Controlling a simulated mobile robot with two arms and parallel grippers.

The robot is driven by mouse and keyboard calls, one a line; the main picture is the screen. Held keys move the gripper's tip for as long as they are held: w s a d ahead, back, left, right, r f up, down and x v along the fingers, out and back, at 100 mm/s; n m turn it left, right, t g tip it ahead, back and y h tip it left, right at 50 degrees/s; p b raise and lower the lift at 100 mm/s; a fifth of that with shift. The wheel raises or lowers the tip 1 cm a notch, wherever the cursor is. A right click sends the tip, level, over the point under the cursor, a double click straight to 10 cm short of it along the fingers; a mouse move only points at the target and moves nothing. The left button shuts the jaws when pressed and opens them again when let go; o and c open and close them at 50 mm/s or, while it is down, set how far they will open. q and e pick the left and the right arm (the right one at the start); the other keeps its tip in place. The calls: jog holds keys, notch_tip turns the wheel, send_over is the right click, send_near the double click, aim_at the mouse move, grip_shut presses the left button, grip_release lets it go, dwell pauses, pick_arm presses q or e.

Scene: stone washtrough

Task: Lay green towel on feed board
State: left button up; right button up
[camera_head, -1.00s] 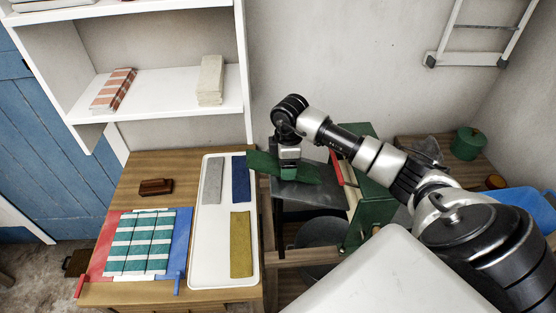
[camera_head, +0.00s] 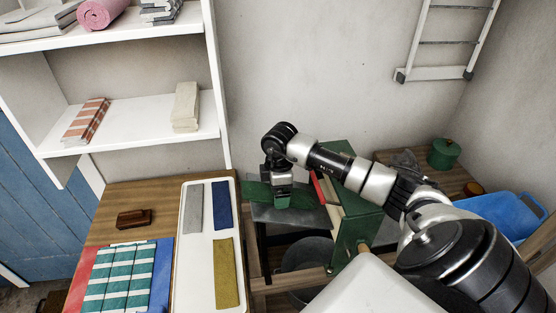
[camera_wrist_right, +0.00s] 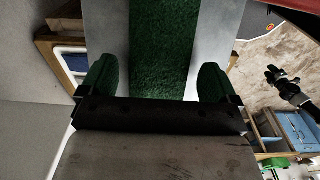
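The green towel (camera_head: 257,192) lies as a flat strip across the dark grey feed board (camera_head: 285,217) of the green-framed machine. In the right wrist view the towel (camera_wrist_right: 162,50) runs down the middle of the board, with bare grey board (camera_wrist_right: 220,30) on both sides. My right gripper (camera_head: 280,200) is above the towel, pointing down. Its fingers (camera_wrist_right: 158,82) stand wide apart with no towel pinched between them. Whether they touch the board is unclear. A small dark arm shape (camera_wrist_right: 285,88) at the right of that view looks like my left arm; its fingers are too small to read.
Left of the machine, a white tray (camera_head: 203,253) on a wooden table holds a grey, a blue and an olive towel. A brown brush-like block (camera_head: 134,218) and a teal striped cloth (camera_head: 128,275) lie further left. A green pot (camera_head: 444,153) and a blue tub (camera_head: 500,215) are at right.

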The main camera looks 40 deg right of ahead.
jog(key=shift+o, duration=0.6)
jog(key=shift+r, duration=0.3)
notch_tip(320, 180, up, 10)
jog(key=b, duration=0.3)
dwell(0.4)
